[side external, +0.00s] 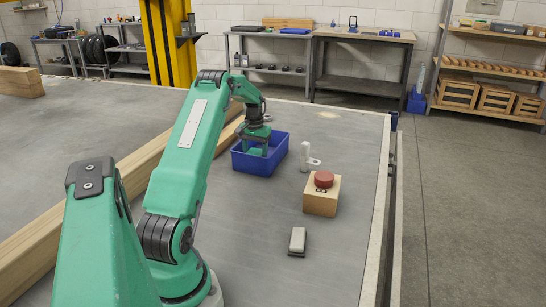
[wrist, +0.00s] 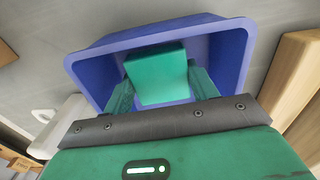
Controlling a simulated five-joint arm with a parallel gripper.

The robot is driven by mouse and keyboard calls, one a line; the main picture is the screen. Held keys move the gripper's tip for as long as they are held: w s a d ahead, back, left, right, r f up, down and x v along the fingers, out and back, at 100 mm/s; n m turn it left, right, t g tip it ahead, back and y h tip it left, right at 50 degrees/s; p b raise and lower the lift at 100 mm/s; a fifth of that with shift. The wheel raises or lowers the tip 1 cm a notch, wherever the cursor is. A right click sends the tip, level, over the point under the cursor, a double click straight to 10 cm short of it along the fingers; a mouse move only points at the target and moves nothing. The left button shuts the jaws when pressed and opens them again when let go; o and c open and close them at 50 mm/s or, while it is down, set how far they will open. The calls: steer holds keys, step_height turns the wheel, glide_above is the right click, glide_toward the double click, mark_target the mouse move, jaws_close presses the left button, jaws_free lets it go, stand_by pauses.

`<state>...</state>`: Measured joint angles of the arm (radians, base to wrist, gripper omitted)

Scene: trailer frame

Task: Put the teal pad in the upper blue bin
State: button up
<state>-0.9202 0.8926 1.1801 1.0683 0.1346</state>
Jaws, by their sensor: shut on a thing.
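The teal pad (wrist: 157,74) is a teal block gripped between the two green fingers of my gripper (wrist: 160,90) in the wrist view. My gripper (side external: 257,148) is at the blue bin (side external: 262,163) in the side view, with its fingers low at the bin's opening. The bin is an open blue box on the grey table, and its rim (wrist: 240,70) surrounds the pad in the wrist view. The side view shows some teal inside the bin's outline, but I cannot tell pad from fingers there. Whether the pad touches the bin floor is unclear.
A white bracket (side external: 308,160) stands just right of the bin. Long wooden beams (side external: 130,181) lie at left.

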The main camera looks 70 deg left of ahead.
mark_target(255, 152)
steer(key=shift+f, duration=1.45)
steer(key=shift+f, duration=0.1)
steer(key=o, duration=1)
step_height(255, 152, up, 12)
steer(key=shift+r, duration=0.15)
